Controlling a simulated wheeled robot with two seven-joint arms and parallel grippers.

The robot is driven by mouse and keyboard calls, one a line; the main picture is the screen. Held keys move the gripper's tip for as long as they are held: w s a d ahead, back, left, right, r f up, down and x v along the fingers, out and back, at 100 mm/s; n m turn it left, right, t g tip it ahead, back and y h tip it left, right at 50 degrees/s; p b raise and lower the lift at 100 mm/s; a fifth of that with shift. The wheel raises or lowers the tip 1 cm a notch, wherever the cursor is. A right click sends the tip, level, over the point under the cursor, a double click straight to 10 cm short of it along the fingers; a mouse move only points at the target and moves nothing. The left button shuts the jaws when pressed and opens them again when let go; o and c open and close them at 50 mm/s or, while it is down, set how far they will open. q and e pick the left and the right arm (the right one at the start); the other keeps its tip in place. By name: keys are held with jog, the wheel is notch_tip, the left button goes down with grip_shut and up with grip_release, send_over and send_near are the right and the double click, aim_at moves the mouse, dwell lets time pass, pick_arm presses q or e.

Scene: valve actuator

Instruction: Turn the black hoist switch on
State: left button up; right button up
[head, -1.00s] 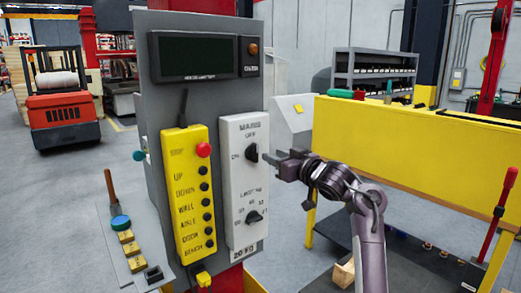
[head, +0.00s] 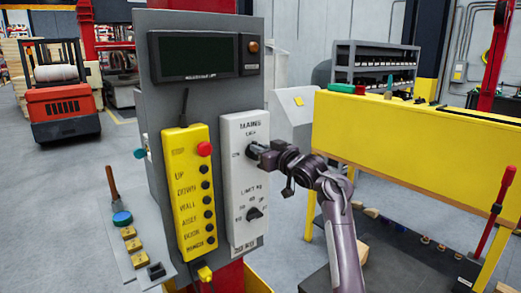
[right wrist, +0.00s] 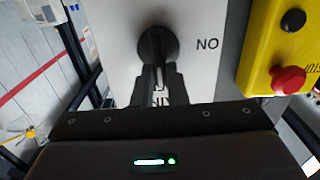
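The black hoist switch (head: 252,150) is the upper knob on the white panel, below the words MAINS and OFF, with ON to its left. My right gripper (head: 262,152) is at this knob in the head view and covers part of it. In the upside-down right wrist view, the two fingers (right wrist: 161,82) stand close on either side of the thin handle of the knob (right wrist: 157,45). The handle points toward the MAINS lettering, away from the ON mark (right wrist: 207,44). Whether the fingers press on it cannot be told. My left gripper is not in view.
A yellow button box (head: 190,190) with a red stop button (head: 204,149) hangs left of the white panel. A second black knob (head: 254,213) sits below the switch. A dark display (head: 195,55) is above.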

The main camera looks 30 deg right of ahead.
grip_shut()
jog(key=shift+f+n, duration=0.1)
jog(key=shift+n, duration=0.3)
jog(key=n+b, duration=0.2)
jog(key=n, duration=0.2)
jog(key=a+f+n+b, duration=0.1)
jog(key=n+b, duration=0.1)
jog(key=n, duration=0.2)
jog(key=n+b, duration=0.2)
jog(key=n, duration=0.2)
jog(key=shift+a+f+n, duration=0.15)
jog(key=shift+a+n, duration=0.15)
jog(key=shift+n, duration=0.1)
jog(key=shift+a+f+n+b, duration=0.15)
jog(key=shift+n+b, duration=0.35)
jog(key=shift+n, duration=0.55)
jog(key=shift+d+f+n+b, duration=0.1)
jog(key=shift+n+b, duration=0.35)
jog(key=shift+n, duration=0.6)
jog(key=shift+a, duration=0.1)
